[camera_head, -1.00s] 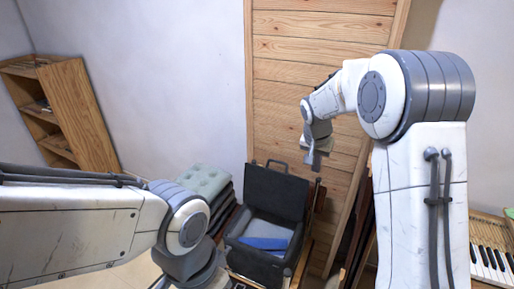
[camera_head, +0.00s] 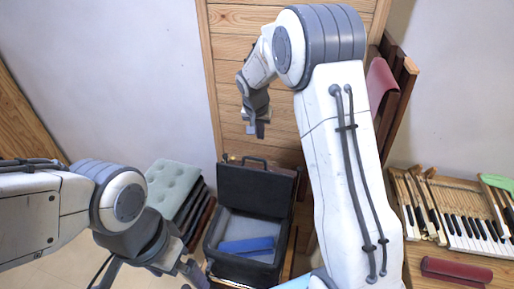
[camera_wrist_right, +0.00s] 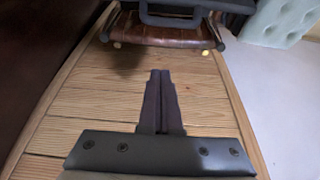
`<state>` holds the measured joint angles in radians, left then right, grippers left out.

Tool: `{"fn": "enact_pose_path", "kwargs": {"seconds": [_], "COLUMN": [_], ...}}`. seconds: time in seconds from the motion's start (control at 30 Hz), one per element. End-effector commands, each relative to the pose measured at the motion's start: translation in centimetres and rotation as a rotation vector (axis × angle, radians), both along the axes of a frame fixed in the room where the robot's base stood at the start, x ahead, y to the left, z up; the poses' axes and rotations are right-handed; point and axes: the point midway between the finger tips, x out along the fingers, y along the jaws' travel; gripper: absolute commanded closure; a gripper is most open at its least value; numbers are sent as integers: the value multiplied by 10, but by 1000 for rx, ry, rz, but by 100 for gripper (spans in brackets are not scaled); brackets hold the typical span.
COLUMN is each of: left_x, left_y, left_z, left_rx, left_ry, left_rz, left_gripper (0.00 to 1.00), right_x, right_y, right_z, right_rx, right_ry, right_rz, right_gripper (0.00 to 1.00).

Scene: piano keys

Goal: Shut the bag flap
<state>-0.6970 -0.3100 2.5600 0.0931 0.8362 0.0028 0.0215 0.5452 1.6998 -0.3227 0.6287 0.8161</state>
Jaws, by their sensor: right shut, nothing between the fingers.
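The black bag (camera_head: 211,247) stands open on the floor side of the room in the head view. Its flap (camera_head: 256,190) is raised upright at the back, with a handle on its top edge. A blue item (camera_head: 246,245) lies inside. My right gripper (camera_head: 256,130) is shut and empty, pointing down above the flap in the picture, apart from it. In the right wrist view its fingers (camera_wrist_right: 160,75) are together, and a black handle (camera_wrist_right: 185,18) shows at the top. My left gripper (camera_head: 185,272) is low at left beside the bag; its fingertips are unclear.
Stacked cushions with a pale green top (camera_head: 172,187) stand left of the bag. A wooden panel (camera_head: 228,100) is behind it. Piano keys (camera_head: 470,228) and a dark red block (camera_head: 455,271) lie on the right. A brown leather item (camera_wrist_right: 165,36) shows beyond the wrist fingers.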

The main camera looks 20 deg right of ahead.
Motion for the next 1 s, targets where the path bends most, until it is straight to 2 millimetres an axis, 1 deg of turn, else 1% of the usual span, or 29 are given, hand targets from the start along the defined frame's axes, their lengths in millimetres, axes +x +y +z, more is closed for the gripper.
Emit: {"fn": "enact_pose_path", "kwargs": {"seconds": [0.03, 0.3, 0.4, 0.6, 1.0], "left_x": [0, 0, 0, 0, 0], "left_y": [0, 0, 0, 0, 0], "left_z": [8, 28, 35, 39, 39], "left_rx": [0, 0, 0, 0, 0], "left_ry": [0, 0, 0, -1, -1], "left_rz": [0, -4, -5, -6, -6], "left_gripper": [0, 0, 0, 0, 0], "right_x": [2, 18, 4, -11, -14], "right_y": [-3, -13, -3, 8, 10], "right_z": [-9, -63, -60, -62, -63], "right_rx": [1, 1, 0, 1, 1], "right_ry": [8, 4, 2, 0, -1], "right_rz": [-2, -1, 3, 0, -1], "right_gripper": [100, 100, 100, 100, 100]}}
